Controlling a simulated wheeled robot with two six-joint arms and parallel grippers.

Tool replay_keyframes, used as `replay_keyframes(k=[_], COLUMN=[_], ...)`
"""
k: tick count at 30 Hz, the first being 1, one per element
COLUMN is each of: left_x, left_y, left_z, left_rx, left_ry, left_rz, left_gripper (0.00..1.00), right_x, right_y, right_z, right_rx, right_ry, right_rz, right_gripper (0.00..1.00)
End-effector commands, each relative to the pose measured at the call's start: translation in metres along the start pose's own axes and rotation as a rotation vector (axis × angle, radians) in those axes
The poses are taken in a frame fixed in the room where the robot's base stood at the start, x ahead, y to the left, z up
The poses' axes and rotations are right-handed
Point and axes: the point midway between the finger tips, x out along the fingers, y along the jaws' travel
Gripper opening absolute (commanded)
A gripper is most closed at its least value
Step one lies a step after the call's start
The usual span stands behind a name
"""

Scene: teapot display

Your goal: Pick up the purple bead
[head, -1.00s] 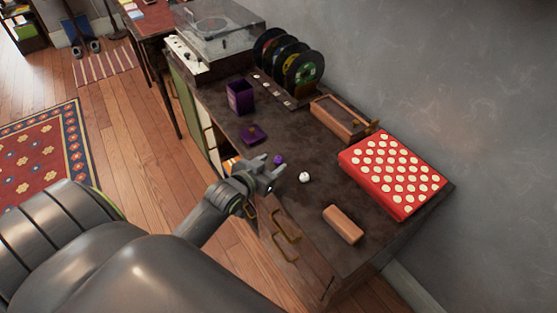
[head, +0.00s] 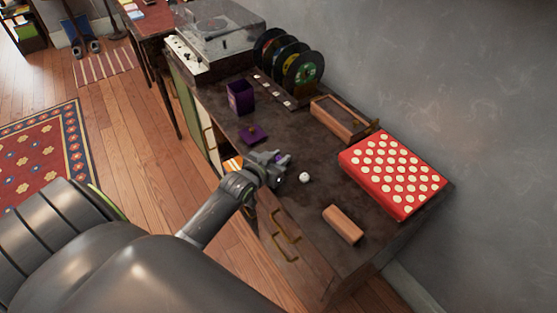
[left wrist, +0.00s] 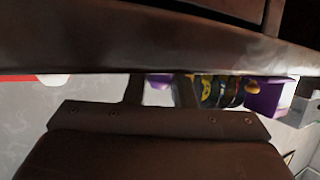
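The purple bead (head: 279,157) lies on the dark cabinet top, mostly hidden by my left gripper in the head view. My left gripper (head: 281,167) is low over the cabinet's front edge, its fingers apart at the bead. In the left wrist view the purple bead (left wrist: 158,82) shows between the two fingers of the left gripper (left wrist: 158,92). I cannot tell whether either finger touches it. My right gripper is not in view.
A white bead (head: 304,178) lies just right of the gripper. A purple lid (head: 254,134) and open purple box (head: 240,97) are behind it. A wooden block (head: 343,224), red dotted box (head: 392,173), wooden tray (head: 340,120) and records (head: 303,70) share the cabinet top.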

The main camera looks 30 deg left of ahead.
Motion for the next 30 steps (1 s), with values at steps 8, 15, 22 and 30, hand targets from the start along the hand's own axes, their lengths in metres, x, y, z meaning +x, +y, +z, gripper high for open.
replay_keyframes(k=[8, 15, 22, 30], left_x=[0.0, -0.006, -0.022, -0.034], left_y=[0.0, 0.0, 0.0, 0.0], left_z=[0.0, -0.017, -0.061, -0.092], left_rx=[0.0, 0.003, 0.004, 0.001], left_ry=[0.0, 0.003, 0.005, 0.002], left_rz=[0.0, 0.001, 0.001, 0.001], left_gripper=[0.02, 0.02, 0.02, 0.02], right_x=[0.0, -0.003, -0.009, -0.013], right_y=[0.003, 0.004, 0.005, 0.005], right_z=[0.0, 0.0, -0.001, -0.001], right_rx=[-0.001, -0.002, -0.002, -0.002], right_ry=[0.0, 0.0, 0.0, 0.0], right_rz=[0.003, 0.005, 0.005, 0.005], right_gripper=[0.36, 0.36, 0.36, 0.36])
